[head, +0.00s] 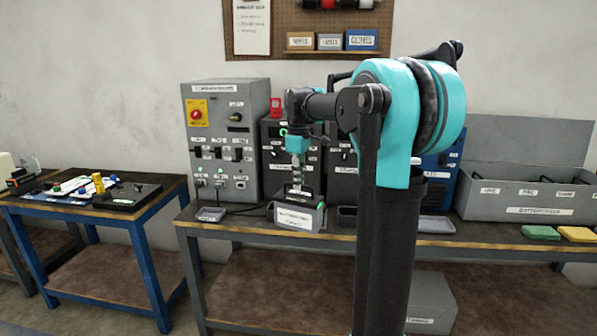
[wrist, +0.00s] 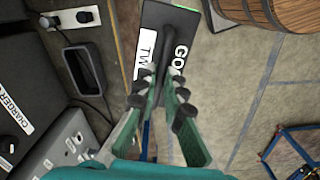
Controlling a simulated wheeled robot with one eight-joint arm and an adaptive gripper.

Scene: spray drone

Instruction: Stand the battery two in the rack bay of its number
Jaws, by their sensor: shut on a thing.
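In the wrist view the battery (wrist: 152,22) shows a label beginning "TW" and a second beginning "GO". My gripper (head: 297,186) is shut on its top handle, and the fingers also show in the wrist view (wrist: 160,88). The battery looks about upright. The grey battery rack (head: 540,211) stands at the bench's right end, away from the gripper. Small labels mark its bays; they are hard to read.
A grey control cabinet (head: 225,140) and dark charger units stand behind the battery. A small grey tray (head: 211,214) lies on the bench. Green (head: 541,232) and yellow (head: 577,234) pads lie before the rack. My arm hides the bench's middle.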

